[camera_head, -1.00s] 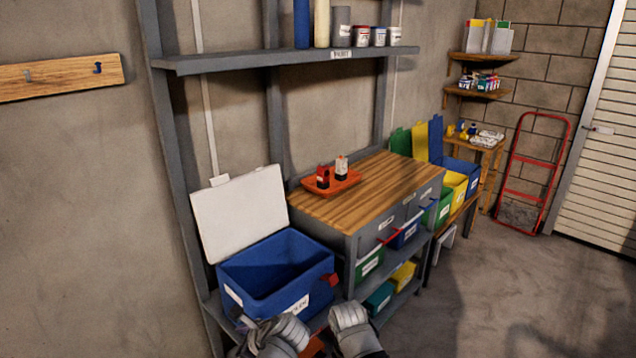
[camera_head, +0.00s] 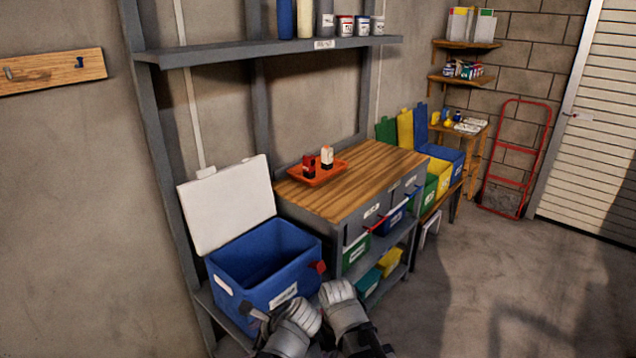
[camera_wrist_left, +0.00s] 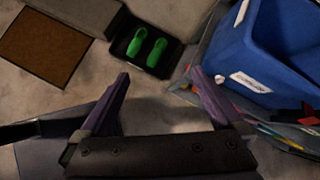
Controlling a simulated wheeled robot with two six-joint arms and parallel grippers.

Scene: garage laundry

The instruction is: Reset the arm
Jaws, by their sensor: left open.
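My left gripper (camera_wrist_left: 165,92) shows in the left wrist view with its two purple fingers spread wide and nothing between them. It hangs above the floor, with the blue bin (camera_wrist_left: 275,50) to its right. In the head view, grey links of both my arms show close together at the bottom, in front of the open blue bin (camera_head: 262,265). My right gripper's fingers cannot be made out there.
The bin's white lid (camera_head: 228,205) stands open against the wall. A wooden-topped bench (camera_head: 345,190) holds an orange tray (camera_head: 320,176) with two small bottles. Green shoes (camera_wrist_left: 147,47) lie in a dark tray near a brown mat (camera_wrist_left: 45,45). Floor at right is clear.

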